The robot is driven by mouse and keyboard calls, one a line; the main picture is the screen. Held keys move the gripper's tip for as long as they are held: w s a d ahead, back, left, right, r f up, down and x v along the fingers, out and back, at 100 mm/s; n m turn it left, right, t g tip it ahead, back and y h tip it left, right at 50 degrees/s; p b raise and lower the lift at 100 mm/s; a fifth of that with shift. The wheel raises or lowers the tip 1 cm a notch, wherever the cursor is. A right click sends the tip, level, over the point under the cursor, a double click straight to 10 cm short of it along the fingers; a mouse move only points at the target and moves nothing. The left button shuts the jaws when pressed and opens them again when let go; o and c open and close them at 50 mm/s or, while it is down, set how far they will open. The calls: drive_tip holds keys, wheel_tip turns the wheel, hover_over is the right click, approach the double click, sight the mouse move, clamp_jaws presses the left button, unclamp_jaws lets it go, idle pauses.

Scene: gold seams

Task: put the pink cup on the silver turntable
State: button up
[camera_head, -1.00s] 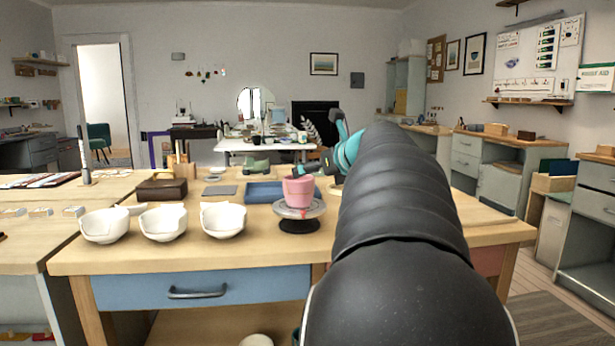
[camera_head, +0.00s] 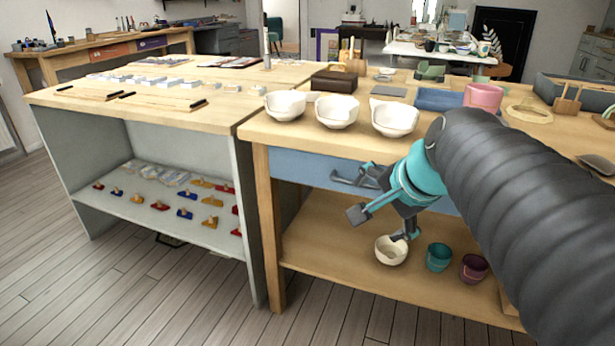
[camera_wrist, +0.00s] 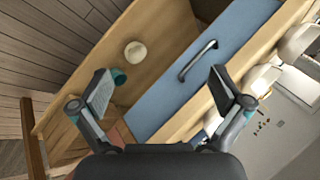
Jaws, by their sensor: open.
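The pink cup (camera_head: 483,97) stands at table-top height on the right of the wooden workbench (camera_head: 262,128), its lower part hidden behind my arm. The silver turntable is hidden now; I cannot see what the cup rests on. My gripper (camera_head: 380,222) is open and empty, low in front of the bench, below and left of the cup and well apart from it. In the wrist view its two fingers (camera_wrist: 160,90) are spread wide, facing the blue drawer front (camera_wrist: 205,55) and the lower shelf. The cup does not show there.
Three white bowls (camera_head: 337,110) line the bench's front edge. A blue tray (camera_head: 438,99) lies behind. The lower shelf holds a cream bowl (camera_head: 391,250), a teal cup (camera_head: 439,257) and a dark purple cup (camera_head: 474,267). A drawer handle (camera_wrist: 198,60) sticks out. The floor at left is clear.

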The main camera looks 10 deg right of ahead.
drive_tip(key=s+a+f+n+g+h, duration=0.1)
drive_tip(key=s+a+f+n, duration=0.3)
drive_tip(key=s+f+n, duration=0.5)
drive_tip(key=s+n+g, duration=0.1)
drive_tip(key=n, duration=0.3)
drive_tip(key=shift+s+a+f, duration=0.3)
drive_tip(key=shift+a+f, duration=0.1)
